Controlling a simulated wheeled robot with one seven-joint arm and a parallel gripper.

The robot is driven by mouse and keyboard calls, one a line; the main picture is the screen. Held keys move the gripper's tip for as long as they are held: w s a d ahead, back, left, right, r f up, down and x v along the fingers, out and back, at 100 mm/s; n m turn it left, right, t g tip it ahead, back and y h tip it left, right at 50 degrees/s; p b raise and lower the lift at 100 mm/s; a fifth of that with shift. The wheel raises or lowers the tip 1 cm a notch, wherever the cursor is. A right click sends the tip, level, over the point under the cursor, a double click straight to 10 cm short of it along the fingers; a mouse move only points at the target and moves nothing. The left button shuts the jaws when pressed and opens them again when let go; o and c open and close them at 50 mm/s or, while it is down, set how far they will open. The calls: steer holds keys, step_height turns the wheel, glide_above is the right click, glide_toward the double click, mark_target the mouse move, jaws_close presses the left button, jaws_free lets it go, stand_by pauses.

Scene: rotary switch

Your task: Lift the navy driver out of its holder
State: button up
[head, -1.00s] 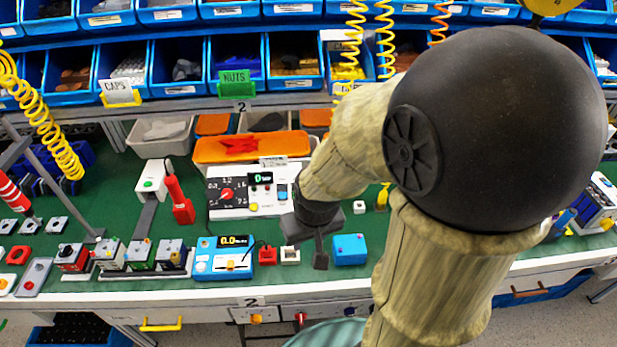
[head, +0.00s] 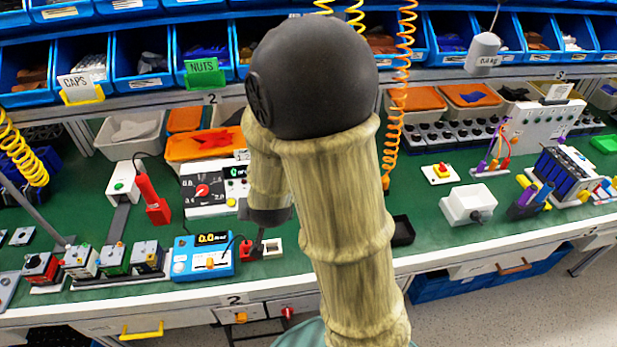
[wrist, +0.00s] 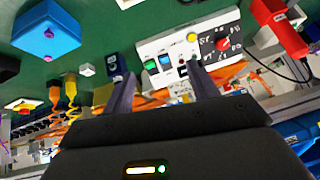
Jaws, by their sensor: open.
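A holder block (head: 523,207) stands on the right side of the bench in the head view. Slim handles rise from it, blue (head: 545,190) and yellow; the blue one looks like the navy driver, but it is small and I cannot be certain. My gripper (head: 258,243) hangs low over the bench, far to the left of the holder, just right of the blue meter (head: 203,255). In the wrist view its two fingers (wrist: 162,88) are apart with nothing between them. The holder is not clearly seen in the wrist view.
A blue battery-like rack (head: 565,175) stands just right of the holder. An orange coiled cord (head: 398,90) hangs above the bench.

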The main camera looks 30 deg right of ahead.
steer(key=w+d+f+m+t+h+b, duration=0.2)
steer(key=d+f+m+t+h+b, duration=0.2)
steer(key=h, duration=0.7)
steer(key=d+t+b, duration=0.1)
steer(key=d, duration=0.1)
steer(key=shift+w+d+f+m+h+b, duration=0.15)
steer(key=shift+w+d+m+h+b, duration=0.15)
steer(key=shift+d+h, duration=0.1)
steer(key=p+x, duration=0.2)
steer(key=x, duration=1)
steer(key=shift+w+d, duration=0.1)
steer(key=shift+w, duration=0.1)
steer(key=shift+f+p+x, duration=0.2)
steer(key=shift+p+x, duration=0.7)
steer(key=shift+x, duration=1.6)
